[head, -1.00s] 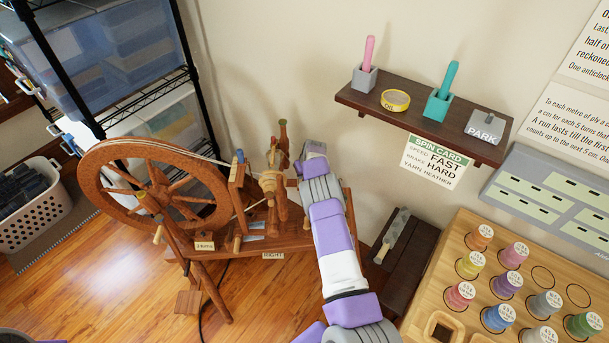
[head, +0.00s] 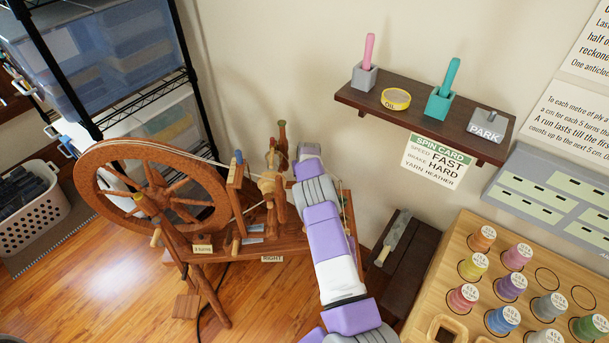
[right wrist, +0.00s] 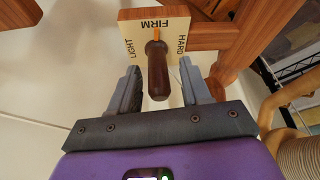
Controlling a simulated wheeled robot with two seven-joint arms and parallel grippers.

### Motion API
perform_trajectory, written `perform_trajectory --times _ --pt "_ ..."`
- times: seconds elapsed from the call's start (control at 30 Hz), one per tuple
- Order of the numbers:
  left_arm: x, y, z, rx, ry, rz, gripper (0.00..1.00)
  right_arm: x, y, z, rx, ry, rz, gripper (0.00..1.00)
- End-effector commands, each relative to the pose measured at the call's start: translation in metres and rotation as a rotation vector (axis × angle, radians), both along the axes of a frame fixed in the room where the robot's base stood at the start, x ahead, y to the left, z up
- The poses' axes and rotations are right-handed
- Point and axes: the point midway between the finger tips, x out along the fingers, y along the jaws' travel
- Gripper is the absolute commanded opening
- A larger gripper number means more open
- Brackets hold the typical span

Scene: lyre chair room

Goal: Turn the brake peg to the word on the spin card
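The spin card (head: 437,160) hangs under the wall shelf and reads speed FAST, brake HARD, yarn HEATHER. The spinning wheel (head: 105,225) stands at the left. In the right wrist view the dark brown brake peg (right wrist: 157,78) sticks out from a pale plate (right wrist: 142,46) marked LIGHT, FIRM and HARD. Its orange mark is by FIRM. My right gripper (right wrist: 159,68) is open, with one finger on each side of the peg and gaps showing. In the head view my right arm hides its own fingertips and the peg. My left gripper is out of view.
The shelf (head: 405,118) holds a pink-handled tool, an oil tin (head: 396,99), a teal-handled tool and a grey PARK block (head: 487,125). A wooden spool rack (head: 455,248) stands at the right. A dark bench (head: 405,265) and a wire rack (head: 150,110) flank the wheel.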

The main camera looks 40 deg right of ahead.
Motion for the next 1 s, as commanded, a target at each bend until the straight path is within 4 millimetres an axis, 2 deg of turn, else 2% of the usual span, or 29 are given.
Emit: perform_trajectory --times 0.27,0.7,1.0 --pt "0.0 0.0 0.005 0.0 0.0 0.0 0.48 -0.003 0.001 0.01 0.0 0.0 0.0 0.47" --pt "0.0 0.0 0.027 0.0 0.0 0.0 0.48 -0.022 0.012 0.064 0.001 -0.002 -0.001 0.47" --pt "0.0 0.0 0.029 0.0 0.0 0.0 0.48 -0.025 0.015 0.07 0.0 0.0 0.001 0.47"
